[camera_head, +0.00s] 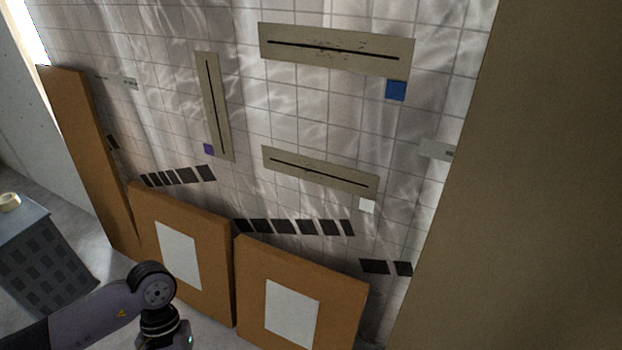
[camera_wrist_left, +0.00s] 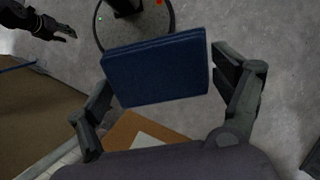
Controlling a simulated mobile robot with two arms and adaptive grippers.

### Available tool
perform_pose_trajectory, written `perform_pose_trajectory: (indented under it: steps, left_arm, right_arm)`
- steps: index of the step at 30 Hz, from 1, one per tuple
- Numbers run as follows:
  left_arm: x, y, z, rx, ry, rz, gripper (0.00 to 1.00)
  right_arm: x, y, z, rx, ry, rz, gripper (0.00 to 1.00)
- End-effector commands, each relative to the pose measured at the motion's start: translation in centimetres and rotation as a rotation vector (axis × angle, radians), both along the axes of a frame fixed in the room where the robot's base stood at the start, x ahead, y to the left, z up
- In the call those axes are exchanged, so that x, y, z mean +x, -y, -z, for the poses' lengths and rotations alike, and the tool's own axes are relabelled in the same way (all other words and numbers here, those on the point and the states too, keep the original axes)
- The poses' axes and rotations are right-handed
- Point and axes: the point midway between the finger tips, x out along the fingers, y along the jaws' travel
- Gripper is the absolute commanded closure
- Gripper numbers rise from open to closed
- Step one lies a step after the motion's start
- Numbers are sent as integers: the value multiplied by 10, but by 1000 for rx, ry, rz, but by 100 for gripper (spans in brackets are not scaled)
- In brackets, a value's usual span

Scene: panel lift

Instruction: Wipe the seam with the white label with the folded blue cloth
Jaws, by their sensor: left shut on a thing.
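The seam with the white label is a dark slanting line on a beige strip (camera_head: 320,173) on the tiled wall. Its white label (camera_head: 367,206) sits just below the strip's right end. In the left wrist view the folded blue cloth (camera_wrist_left: 155,80) is held between the fingers of my left gripper (camera_wrist_left: 160,72), which is shut on it. In the head view my left arm enters at the lower left; its gripper and the cloth are below the picture, well away from the seam. My right gripper (camera_wrist_left: 62,30) shows small and dark in the left wrist view; its opening is unclear.
Other seam strips carry a blue label (camera_head: 396,90) and a purple label (camera_head: 209,149). Brown boards (camera_head: 300,285) lean against the wall below the seams. A grey crate (camera_head: 45,255) with a tape roll stands left. A large brown surface (camera_head: 530,190) fills the right.

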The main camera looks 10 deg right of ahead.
Motion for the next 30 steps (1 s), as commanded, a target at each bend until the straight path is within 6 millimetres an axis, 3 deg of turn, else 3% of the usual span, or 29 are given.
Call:
perform_pose_trajectory:
  steps: [1, 9, 14, 20, 24, 30]
  left_arm:
    - [0, 0, -16, 0, -22, 0, 35]
    - [1, 3, -39, -1, -110, -6, 35]
    - [3, 35, -27, -15, -181, -136, 35]
    - [13, 90, -26, -67, -316, -420, 35]
    - [27, 135, -35, -159, -430, -714, 35]
    - [53, 180, -55, -334, -539, -1096, 35]
  right_arm:
    - [0, 3, -16, -4, 0, -1, 60]
    - [-1, 17, -40, -21, -2, 3, 60]
    - [-1, 18, -34, -22, -2, 3, 60]
    - [-1, 17, -34, -20, -3, 4, 60]
    - [-1, 13, -34, -16, -4, 3, 60]
    - [-1, 6, -34, -8, -3, 4, 60]
